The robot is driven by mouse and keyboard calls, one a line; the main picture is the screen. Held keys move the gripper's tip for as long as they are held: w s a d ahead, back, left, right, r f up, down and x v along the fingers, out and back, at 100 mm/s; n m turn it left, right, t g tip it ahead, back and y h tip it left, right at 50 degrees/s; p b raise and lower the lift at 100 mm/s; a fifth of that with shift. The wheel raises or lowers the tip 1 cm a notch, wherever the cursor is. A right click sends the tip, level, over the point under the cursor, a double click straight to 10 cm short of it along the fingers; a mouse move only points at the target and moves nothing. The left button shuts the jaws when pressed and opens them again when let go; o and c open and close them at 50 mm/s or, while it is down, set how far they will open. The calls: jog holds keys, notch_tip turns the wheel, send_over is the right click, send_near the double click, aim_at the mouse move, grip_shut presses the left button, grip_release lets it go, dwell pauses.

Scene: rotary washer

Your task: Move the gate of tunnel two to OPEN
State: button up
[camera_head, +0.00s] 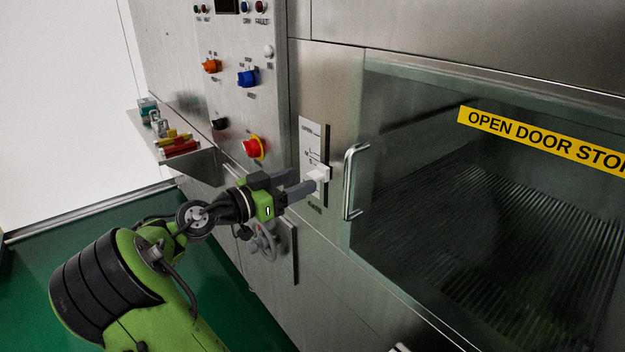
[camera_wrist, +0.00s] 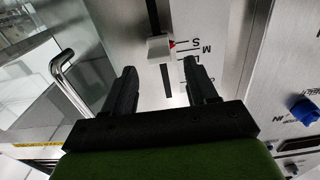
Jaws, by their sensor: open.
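The gate slider is a small white block knob (camera_head: 318,173) on a vertical slot in a white scale plate (camera_head: 308,140) with OPEN printed near its top. The knob sits low on the slot in the head view.
A metal door handle (camera_head: 351,182) stands just right of the slider, beside a glass door (camera_head: 480,200). A red emergency knob (camera_head: 253,147) on yellow is to the left. A grey handwheel (camera_head: 264,243) is below my gripper. A shelf (camera_head: 190,158) holds small items.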

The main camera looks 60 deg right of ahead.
aim_at(309, 176)
jog(key=x, duration=0.5)
jog(key=shift+s+d, duration=0.1)
jog(key=shift+d, duration=0.05)
jog(key=shift+c, duration=0.3)
grip_shut()
